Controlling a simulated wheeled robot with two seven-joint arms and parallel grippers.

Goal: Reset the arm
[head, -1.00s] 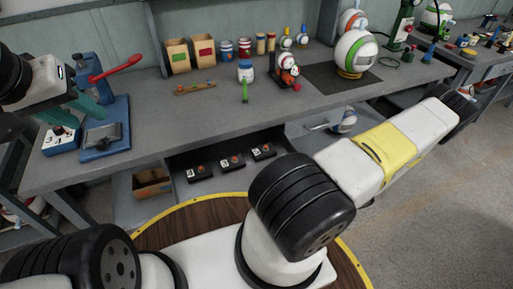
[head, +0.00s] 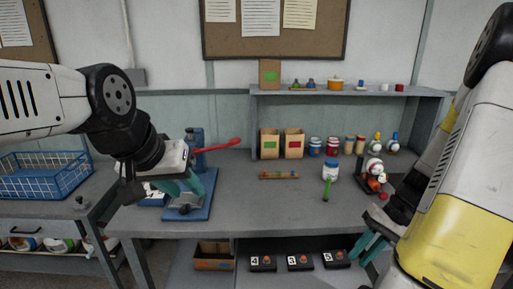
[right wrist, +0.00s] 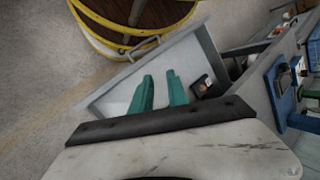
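My left gripper (head: 181,188) hangs over the blue press (head: 188,211) with the red lever (head: 222,144) at the left of the bench. Its teal fingers look apart, with nothing visible between them; whether they touch the press is unclear. My right gripper (head: 370,248) is low at the bench's front right edge, partly hidden by my arm. In the right wrist view its teal fingers (right wrist: 160,92) are apart and empty, over a grey drawer (right wrist: 114,100).
The grey bench (head: 270,210) is mostly clear in front. Black button boxes (head: 299,262) sit on the lower shelf. A blue wire basket (head: 45,175) is at the left.

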